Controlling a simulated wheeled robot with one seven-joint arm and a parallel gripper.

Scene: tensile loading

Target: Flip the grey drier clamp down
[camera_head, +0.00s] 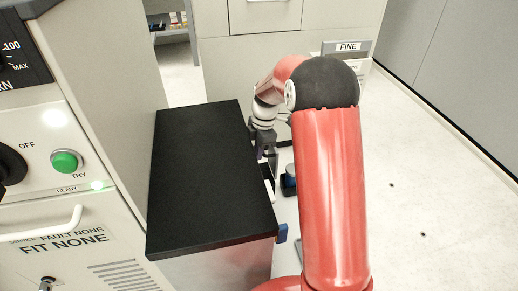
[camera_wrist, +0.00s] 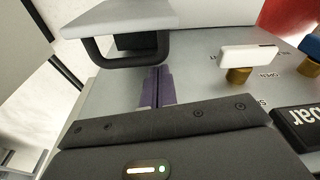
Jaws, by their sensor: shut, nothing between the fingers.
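In the wrist view, a light grey flat plate (camera_wrist: 150,17) stands out over the panel at the top. A black loop handle (camera_wrist: 105,57) hangs under its near edge. It looks like the grey drier clamp, raised above the panel, but I cannot be sure; its hinge is not visible. My gripper (camera_wrist: 157,76) has its purple fingers shut together and empty, just below and beside the handle. I cannot tell whether they touch it. In the head view my gripper (camera_head: 271,160) is down beside the black-topped cabinet, and the clamp is hidden there.
A white lever (camera_wrist: 250,58) on a brass post stands right of my fingers, by the word OPEN. A blue part (camera_wrist: 311,45) and a black label block (camera_wrist: 300,125) lie further right. The black cabinet top (camera_head: 205,180) is close left of my gripper. Open floor (camera_head: 420,190) lies right.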

